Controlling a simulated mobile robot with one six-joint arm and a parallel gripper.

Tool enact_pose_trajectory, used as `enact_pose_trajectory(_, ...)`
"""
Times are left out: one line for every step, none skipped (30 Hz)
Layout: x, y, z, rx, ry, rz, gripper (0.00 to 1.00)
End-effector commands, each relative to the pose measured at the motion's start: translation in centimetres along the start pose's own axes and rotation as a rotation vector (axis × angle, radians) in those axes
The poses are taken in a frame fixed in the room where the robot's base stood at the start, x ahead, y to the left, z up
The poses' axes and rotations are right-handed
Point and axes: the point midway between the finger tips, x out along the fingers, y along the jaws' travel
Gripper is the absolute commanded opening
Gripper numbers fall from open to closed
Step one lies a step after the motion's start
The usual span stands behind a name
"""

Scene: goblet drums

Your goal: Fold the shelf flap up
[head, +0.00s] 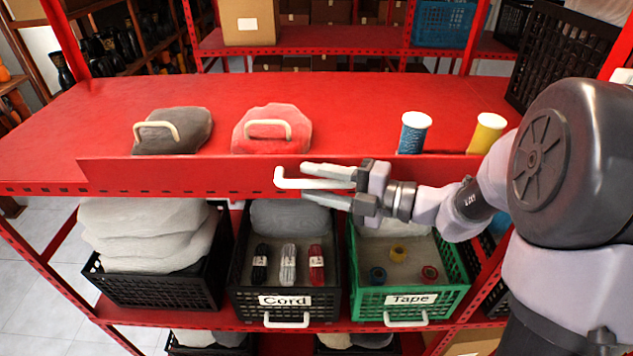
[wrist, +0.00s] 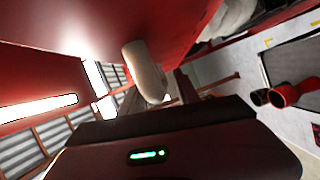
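The red shelf flap (head: 180,173) runs along the front edge of the red shelf (head: 60,130). Its upper edge stands above the shelf surface and hides the bottoms of the things behind; its exact angle is unclear. A white bar handle (head: 283,183) is on its front face. My gripper (head: 308,182) is at this handle, with one finger above the bar and one below, spaced apart. The handle lies between them, and contact is not clear. In the wrist view a pale rounded bar (wrist: 146,70), likely the handle, is close to the camera.
A grey bag (head: 185,133), a red bag (head: 270,117), a blue spool (head: 413,135) and a yellow spool (head: 484,135) stand behind the flap. Below are a black Cord crate (head: 250,302) and a green Tape crate (head: 440,303). The floor at left is clear.

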Motion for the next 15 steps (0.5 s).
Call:
enact_pose_trajectory(0.0, 0.0, 0.0, 0.000, 0.000, 0.000, 0.38)
enact_pose_trajectory(0.0, 0.0, 0.0, 0.000, 0.000, 0.000, 0.38)
enact_pose_trajectory(0.0, 0.0, 0.0, 0.000, 0.000, 0.000, 0.38)
enact_pose_trajectory(0.0, 0.0, 0.0, 0.000, 0.000, -0.001, 0.38)
enact_pose_trajectory(0.0, 0.0, 0.0, 0.000, 0.000, -0.001, 0.38)
enact_pose_trajectory(0.0, 0.0, 0.0, 0.000, 0.000, -0.001, 0.38)
enact_pose_trajectory(0.0, 0.0, 0.0, 0.000, 0.000, -0.001, 0.38)
enact_pose_trajectory(0.0, 0.0, 0.0, 0.000, 0.000, -0.001, 0.38)
enact_pose_trajectory(0.0, -0.1, 0.0, 0.000, 0.000, -0.001, 0.38)
enact_pose_trajectory(0.0, -0.1, 0.0, 0.000, 0.000, -0.001, 0.38)
enact_pose_trajectory(-0.1, -0.1, 0.0, 0.000, 0.000, -0.001, 0.38)
enact_pose_trajectory(-0.4, -0.1, 0.0, -0.001, -0.001, 0.000, 0.38)
enact_pose_trajectory(-0.7, -0.1, 0.1, -0.001, -0.002, 0.000, 0.38)
enact_pose_trajectory(-1.1, -0.1, 0.1, -0.002, -0.003, 0.001, 0.38)
enact_pose_trajectory(-1.9, -0.2, 0.1, -0.002, -0.004, 0.000, 0.38)
